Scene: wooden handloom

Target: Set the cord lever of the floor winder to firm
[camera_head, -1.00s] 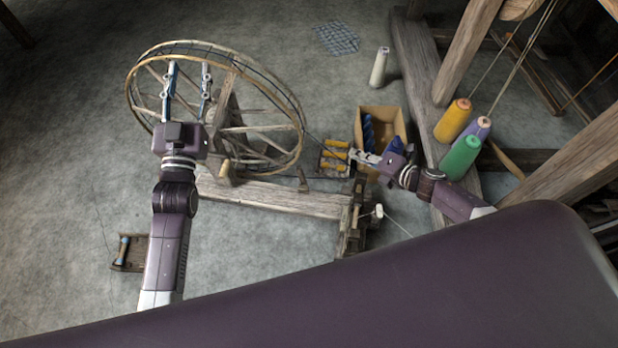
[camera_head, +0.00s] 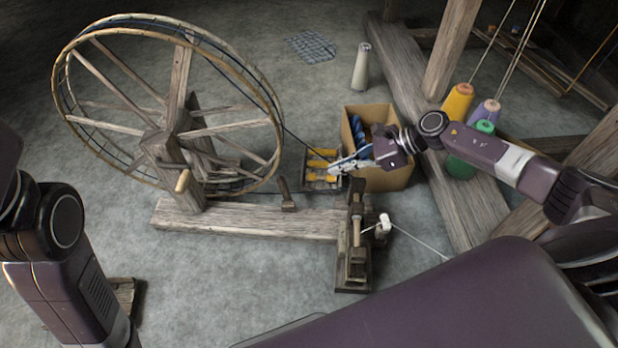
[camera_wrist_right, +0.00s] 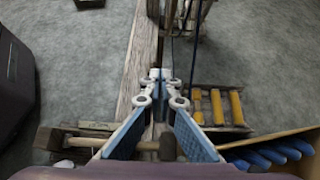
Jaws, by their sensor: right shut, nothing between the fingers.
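The floor winder, with its large spoked wheel (camera_head: 100,131), stands on a wooden beam (camera_head: 245,219). A short wooden lever (camera_head: 286,195) stands on the beam right of the wheel, leaning slightly left; I cannot read any setting on it. A spindle head (camera_head: 355,245) with a white spool (camera_head: 384,222) is at the beam's right end. My right gripper (camera_head: 334,170) is shut and empty, to the right of the lever and apart from it. In the right wrist view its closed fingertips (camera_wrist_right: 160,75) overlap the beam (camera_wrist_right: 137,62). My left gripper is out of frame; only its arm shows.
Thread cones, including a yellow one (camera_head: 458,104), stand by the loom timber (camera_head: 445,180). Thread runs from the spool.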

